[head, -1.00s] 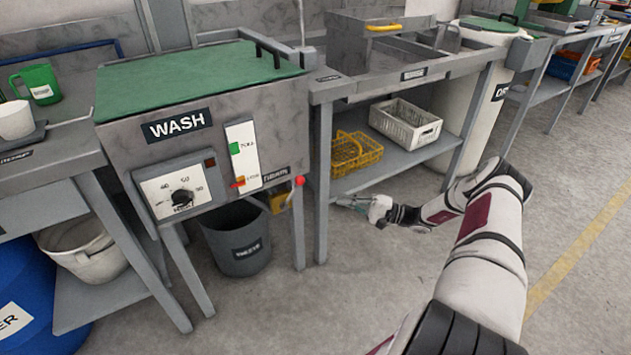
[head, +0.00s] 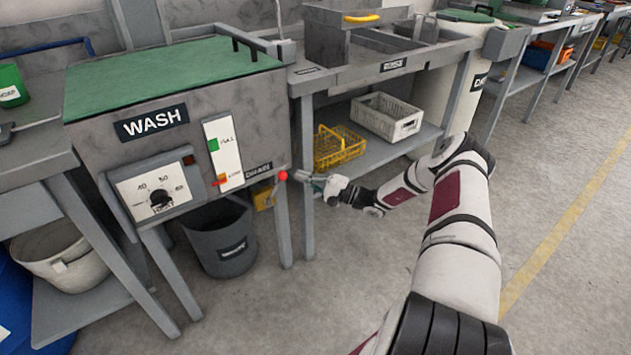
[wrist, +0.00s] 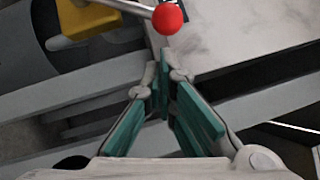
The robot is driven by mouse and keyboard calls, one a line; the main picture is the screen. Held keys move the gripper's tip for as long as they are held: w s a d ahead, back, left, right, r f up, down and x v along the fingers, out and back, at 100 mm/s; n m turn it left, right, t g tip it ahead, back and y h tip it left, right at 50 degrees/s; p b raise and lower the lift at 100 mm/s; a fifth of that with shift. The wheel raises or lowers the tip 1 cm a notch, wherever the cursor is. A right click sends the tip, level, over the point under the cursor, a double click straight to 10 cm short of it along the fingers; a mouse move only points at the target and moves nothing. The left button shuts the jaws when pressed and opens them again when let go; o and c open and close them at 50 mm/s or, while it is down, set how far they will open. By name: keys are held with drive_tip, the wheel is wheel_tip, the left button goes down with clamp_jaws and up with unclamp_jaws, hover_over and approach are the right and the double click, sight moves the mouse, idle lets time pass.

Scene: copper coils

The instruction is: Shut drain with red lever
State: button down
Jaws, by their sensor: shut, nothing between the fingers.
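The drain lever is a thin metal rod with a red ball knob (head: 282,175) at its end, below the drain label (head: 258,170) on the right of the wash tank (head: 180,130). A yellow valve body (head: 263,196) sits under the tank, behind the rod. My gripper (head: 303,176) is close to the right of the red knob. In the wrist view the red knob (wrist: 168,18) is at the top, just beyond my gripper's fingertips (wrist: 163,72). The teal-padded fingers are shut with nothing between them. The knob and fingertips look apart in the wrist view.
A grey bucket (head: 222,238) stands on the floor below the tank. Table legs (head: 306,215) stand close behind my gripper. A yellow basket (head: 338,146) and a white crate (head: 386,117) sit on the lower shelf. The floor to the right is clear.

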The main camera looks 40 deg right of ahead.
drive_tip(key=shift+a+r, duration=0.15)
drive_tip(key=shift+a, duration=0.5)
drive_tip(key=shift+r, duration=0.15)
drive_tip(key=shift+a+r+n+g+p, duration=0.15)
drive_tip(key=shift+r+n+g+p, duration=0.15)
drive_tip(key=shift+p, duration=0.15)
drive_tip(key=shift+a+r+p, duration=0.15)
drive_tip(key=shift+p, duration=0.2)
wheel_tip(320, 180, up, 4)
drive_tip(key=n+g+h+p, duration=0.2)
drive_tip(key=n+g+p, duration=0.15)
drive_tip(key=p, duration=0.65)
hover_over(275, 189)
drive_tip(key=s+d, duration=0.1)
drive_tip(key=d, duration=0.1)
drive_tip(key=shift+r+n+t, duration=0.1)
drive_tip(key=shift+n+t, duration=0.35)
